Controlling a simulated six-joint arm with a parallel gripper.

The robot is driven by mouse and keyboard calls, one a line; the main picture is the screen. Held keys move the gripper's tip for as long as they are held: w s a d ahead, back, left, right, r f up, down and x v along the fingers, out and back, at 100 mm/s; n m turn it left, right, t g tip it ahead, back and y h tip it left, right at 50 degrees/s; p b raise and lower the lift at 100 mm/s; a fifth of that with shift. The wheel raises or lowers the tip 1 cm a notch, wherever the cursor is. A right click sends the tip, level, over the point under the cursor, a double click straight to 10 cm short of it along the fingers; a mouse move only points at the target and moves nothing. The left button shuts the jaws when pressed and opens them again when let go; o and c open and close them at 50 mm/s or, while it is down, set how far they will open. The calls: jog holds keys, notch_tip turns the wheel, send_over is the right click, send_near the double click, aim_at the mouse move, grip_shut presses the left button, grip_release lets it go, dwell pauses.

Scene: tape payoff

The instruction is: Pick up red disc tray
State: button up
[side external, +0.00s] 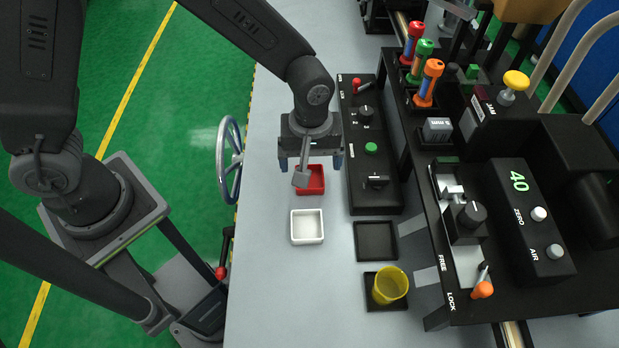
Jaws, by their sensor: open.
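The red disc tray (318,183) is a small square open tray on the grey table, near the table's left side. My gripper (311,166) is open and points down over the tray. Its blue-tipped fingers appear on either side of the tray's far part, and a grey part of the gripper hides some of the tray. I cannot tell whether the fingers touch the tray or how high they are. The inside of the tray is mostly hidden.
A white tray (307,226) sits just in front of the red one. A black control panel (371,150) stands close on the right. A black square tray (376,241) and a yellow cup (390,285) are nearer the front. A blue handwheel (230,160) is at the table's left edge.

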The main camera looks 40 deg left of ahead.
jog(key=shift+s+f, duration=0.15)
jog(key=shift+f, duration=1.8)
jog(key=shift+c, duration=0.4)
jog(key=c, duration=0.9)
